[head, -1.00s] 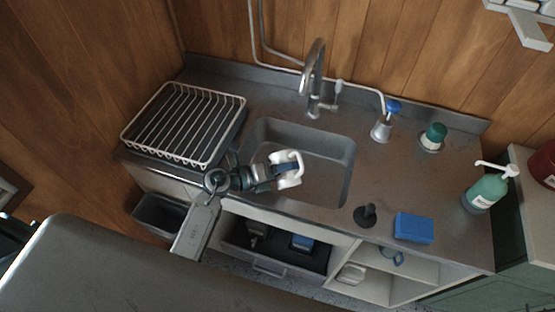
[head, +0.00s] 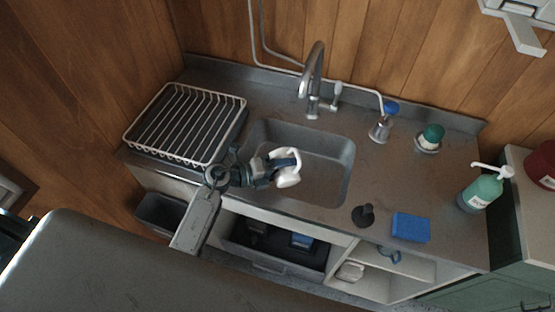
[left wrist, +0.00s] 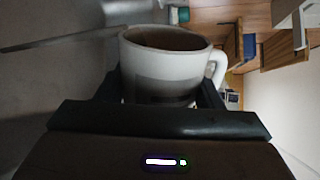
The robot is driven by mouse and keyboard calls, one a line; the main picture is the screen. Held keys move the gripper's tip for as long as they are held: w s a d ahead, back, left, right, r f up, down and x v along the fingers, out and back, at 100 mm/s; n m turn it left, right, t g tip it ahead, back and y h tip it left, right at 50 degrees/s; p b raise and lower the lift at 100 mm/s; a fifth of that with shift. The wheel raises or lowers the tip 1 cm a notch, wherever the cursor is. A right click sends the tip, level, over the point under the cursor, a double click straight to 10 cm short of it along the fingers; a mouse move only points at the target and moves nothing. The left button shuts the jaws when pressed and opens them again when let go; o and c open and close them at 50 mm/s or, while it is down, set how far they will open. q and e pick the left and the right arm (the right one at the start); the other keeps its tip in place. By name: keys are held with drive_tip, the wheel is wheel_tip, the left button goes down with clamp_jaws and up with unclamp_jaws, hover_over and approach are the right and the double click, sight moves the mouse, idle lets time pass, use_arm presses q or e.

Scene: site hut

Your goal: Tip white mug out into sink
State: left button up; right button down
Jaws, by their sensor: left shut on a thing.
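The white mug (head: 288,180) is held over the sink (head: 325,185) by my left gripper (head: 277,167). The left wrist view also shows the white mug (left wrist: 160,75), with its handle on the right and a brownish inside; I cannot tell how much liquid is in it. My left gripper (left wrist: 160,100) is shut on the mug's body. The surroundings are turned sideways in that view, and the mug looks tipped well over. No poured stream shows. My right gripper is not in view.
A wire dish rack (head: 187,122) stands left of the sink. The faucet (head: 314,80) rises behind it. A black plunger-like thing (head: 364,215), a blue sponge (head: 411,227) and a green pump bottle (head: 480,190) stand to the right. The counter between them is partly clear.

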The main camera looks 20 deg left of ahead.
use_arm(q)
drive_tip(key=shift+w+a+r+n+p, duration=0.2)
drive_tip(key=shift+w+r+n+p, duration=0.15)
drive_tip(key=shift+p, duration=0.35)
drive_tip(key=shift+w+f+n+p, duration=0.1)
drive_tip(key=shift+f+n+p, duration=0.2)
drive_tip(key=shift+n+p, duration=0.2)
drive_tip(key=shift+a+g+p, duration=0.1)
drive_tip(key=shift+g+p, duration=0.25)
drive_tip(key=shift+g, duration=0.05)
drive_tip(key=shift+w+n+h+p, duration=0.1)
drive_tip(key=shift+n+h+p, duration=0.2)
drive_tip(key=shift+n, duration=0.05)
